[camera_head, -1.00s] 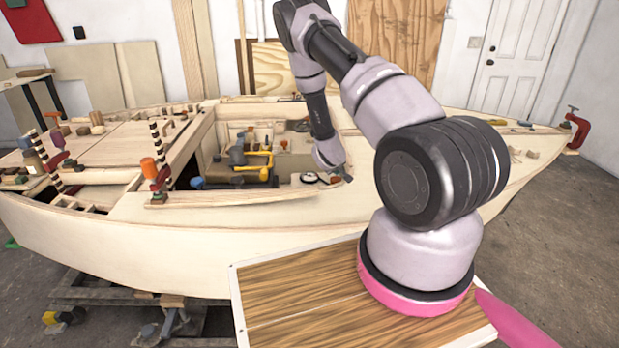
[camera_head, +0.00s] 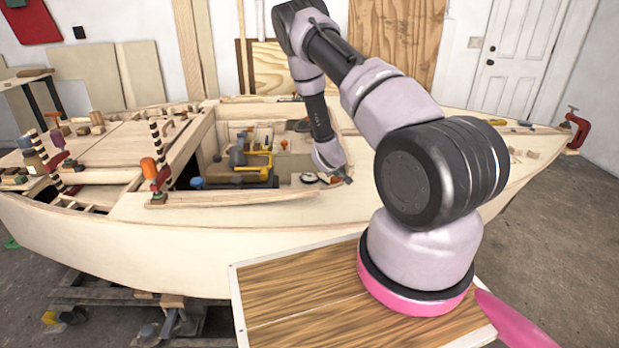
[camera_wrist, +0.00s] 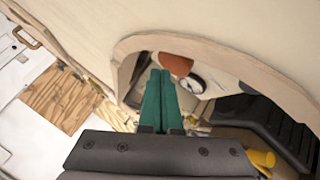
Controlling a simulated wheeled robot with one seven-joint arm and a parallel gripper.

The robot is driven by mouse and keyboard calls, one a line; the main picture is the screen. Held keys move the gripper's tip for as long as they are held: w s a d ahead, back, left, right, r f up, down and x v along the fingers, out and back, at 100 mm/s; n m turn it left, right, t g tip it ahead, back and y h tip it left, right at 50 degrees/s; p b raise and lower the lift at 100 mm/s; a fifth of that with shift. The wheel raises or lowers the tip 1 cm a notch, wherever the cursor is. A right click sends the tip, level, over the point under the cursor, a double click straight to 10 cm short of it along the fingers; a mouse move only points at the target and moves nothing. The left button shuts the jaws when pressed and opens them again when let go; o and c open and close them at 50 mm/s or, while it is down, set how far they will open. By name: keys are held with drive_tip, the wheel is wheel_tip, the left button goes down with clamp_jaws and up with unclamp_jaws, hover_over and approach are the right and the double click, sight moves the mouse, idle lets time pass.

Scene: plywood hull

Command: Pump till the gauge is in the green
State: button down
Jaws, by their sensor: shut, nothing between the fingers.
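The gauge (camera_head: 309,178) is a small round white dial with a dark rim, on the near side of the hull's open cockpit. It also shows in the wrist view (camera_wrist: 191,82), partly cut off by my fingers; its needle and green zone cannot be read. A yellow bent piece (camera_head: 264,168), possibly the pump's handle, sits by a grey cylinder (camera_head: 236,157) left of the gauge. A yellow end (camera_wrist: 262,158) shows at the wrist view's lower right. My gripper (camera_head: 348,180) is just right of the gauge. Its green fingers (camera_wrist: 160,75) are together and empty.
A curved wooden coaming edge (camera_wrist: 215,50) arches close around my fingers. A black ridged part (camera_wrist: 265,115) lies right of them. A reddish-brown object (camera_wrist: 176,63) is just beyond the fingertips. Clamps (camera_head: 158,175) stand on the left deck.

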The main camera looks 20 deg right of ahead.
sight(337, 180)
drive_tip(key=shift+f, duration=0.65)
idle(0.6)
drive_tip(key=shift+s+f, duration=0.45)
drive_tip(key=shift+f, duration=0.4)
idle(0.8)
drive_tip(key=shift+w+d+f, duration=0.2)
drive_tip(key=shift+w+f, duration=0.05)
drive_tip(key=shift+f, duration=0.2)
drive_tip(key=shift+s, duration=0.1)
drive_tip(key=shift+d+r, duration=0.1)
drive_tip(key=shift+r, duration=0.05)
drive_tip(key=shift+s+d+r, duration=0.1)
drive_tip(key=shift+s+r, duration=0.1)
drive_tip(key=shift+r, duration=0.4)
drive_tip(key=shift+s+d+r, duration=0.1)
drive_tip(key=shift+s+r, duration=0.15)
drive_tip(key=shift+r, duration=0.3)
drive_tip(key=shift+s+d+r, duration=0.1)
drive_tip(key=shift+s+r, duration=0.1)
drive_tip(key=shift+r, duration=0.4)
drive_tip(key=r, duration=0.5)
drive_tip(key=shift+w+a+r, duration=0.15)
drive_tip(key=shift+a+r, duration=0.1)
drive_tip(key=shift+r, duration=0.05)
drive_tip(key=shift+a+r, duration=0.1)
drive_tip(key=shift+r, duration=0.3)
